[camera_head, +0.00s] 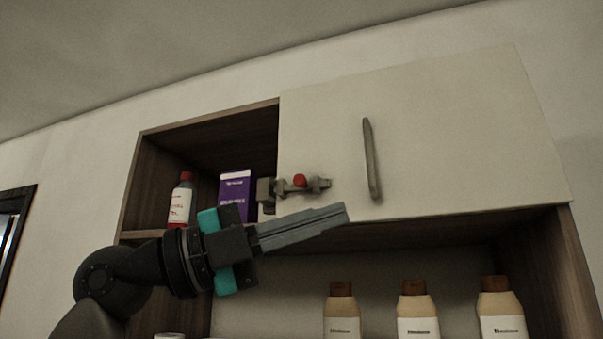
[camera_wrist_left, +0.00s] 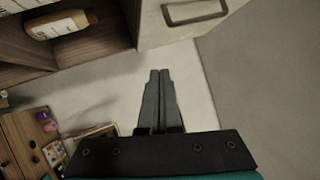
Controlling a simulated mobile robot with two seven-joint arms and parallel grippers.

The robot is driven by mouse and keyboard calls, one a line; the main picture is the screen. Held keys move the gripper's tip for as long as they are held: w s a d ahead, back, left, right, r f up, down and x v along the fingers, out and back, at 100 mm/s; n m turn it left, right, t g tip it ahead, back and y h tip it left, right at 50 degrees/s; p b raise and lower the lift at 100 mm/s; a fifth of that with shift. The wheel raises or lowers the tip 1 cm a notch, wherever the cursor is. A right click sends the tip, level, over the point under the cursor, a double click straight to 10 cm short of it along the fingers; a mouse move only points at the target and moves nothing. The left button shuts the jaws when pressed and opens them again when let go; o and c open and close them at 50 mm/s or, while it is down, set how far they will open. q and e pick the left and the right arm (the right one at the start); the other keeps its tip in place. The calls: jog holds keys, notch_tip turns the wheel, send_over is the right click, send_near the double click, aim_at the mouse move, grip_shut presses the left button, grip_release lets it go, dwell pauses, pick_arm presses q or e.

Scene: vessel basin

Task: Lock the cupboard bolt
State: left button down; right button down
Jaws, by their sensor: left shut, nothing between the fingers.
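The cupboard bolt (camera_head: 295,185) is a grey metal slide bolt with a red knob (camera_head: 299,181). It is mounted at the lower left of the white cupboard door (camera_head: 430,130), beside the open shelf. Whether it is locked is hard to tell. My left gripper (camera_head: 343,213) is shut and empty. My right gripper is not in view.
A vertical handle (camera_head: 371,158) is on the door. The open shelf holds a red-capped bottle (camera_head: 181,203) and a purple box (camera_head: 234,193). Three brown-capped bottles (camera_head: 418,310) stand below the door. The wall right of the cupboard is clear.

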aim_at(327, 186)
pick_arm(q)
jog(key=s+a+r+n+t+y, duration=0.2)
jog(key=a+r+n+t+y, duration=0.4)
jog(key=r+t+y, duration=0.1)
jog(key=shift+s+r+t+y, duration=0.25)
jog(key=shift+r+t+y, duration=0.1)
jog(key=shift+t+y, duration=0.55)
jog(key=shift+d+g, duration=0.1)
jog(key=shift+g, duration=0.2)
jog(key=r+p+x, duration=0.1)
jog(key=p+x, duration=0.3)
jog(key=x, duration=0.6)
jog(key=a, duration=0.1)
jog(key=w+a, duration=0.1)
jog(key=w+a+p, duration=0.1)
jog(key=shift+a+f, duration=0.25)
jog(key=shift+a, duration=0.05)
jog(key=shift+a, duration=0.15)
